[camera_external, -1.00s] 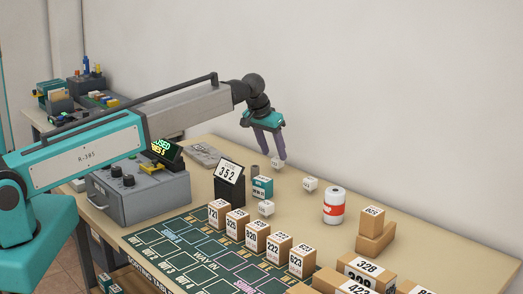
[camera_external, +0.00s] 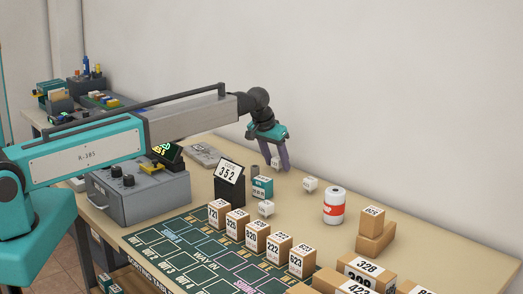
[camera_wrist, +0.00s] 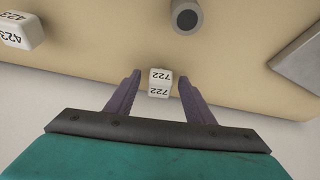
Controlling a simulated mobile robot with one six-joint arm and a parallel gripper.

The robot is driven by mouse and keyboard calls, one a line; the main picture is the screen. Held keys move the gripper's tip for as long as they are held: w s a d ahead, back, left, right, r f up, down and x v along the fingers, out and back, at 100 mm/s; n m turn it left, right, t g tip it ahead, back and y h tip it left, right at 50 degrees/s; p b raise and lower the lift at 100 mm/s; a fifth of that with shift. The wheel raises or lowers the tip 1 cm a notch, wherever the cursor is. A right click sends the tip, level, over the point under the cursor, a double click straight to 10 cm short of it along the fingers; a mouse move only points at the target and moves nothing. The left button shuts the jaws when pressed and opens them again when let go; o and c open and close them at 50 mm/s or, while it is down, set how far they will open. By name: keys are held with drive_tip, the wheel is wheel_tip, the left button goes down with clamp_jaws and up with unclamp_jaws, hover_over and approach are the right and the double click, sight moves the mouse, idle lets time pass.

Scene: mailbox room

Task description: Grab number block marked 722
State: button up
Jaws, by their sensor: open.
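The white number block marked 722 (camera_wrist: 160,81) sits on the table between the two purple fingers of my gripper (camera_wrist: 160,88) in the wrist view. The fingers are spread with a gap on each side of the block. In the external view my gripper (camera_external: 277,168) points down at the back of the table, and the small white block (camera_external: 276,163) shows at its fingertips. Its number is too small to read there.
Another white block, marked 423 (camera_wrist: 20,30), lies at the upper left of the wrist view. A dark-topped cylinder (camera_wrist: 186,15) stands beyond the 722 block. In the external view a code sign marked 352 (camera_external: 229,180), a white roll (camera_external: 334,206) and several cardboard boxes stand nearer the front.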

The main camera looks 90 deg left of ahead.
sight(277, 159)
idle(0.3)
drive_tip(key=c, duration=1.1)
drive_tip(key=shift+r, duration=0.15)
drive_tip(key=shift+r+b, duration=1.3)
drive_tip(key=shift+r, duration=3.6)
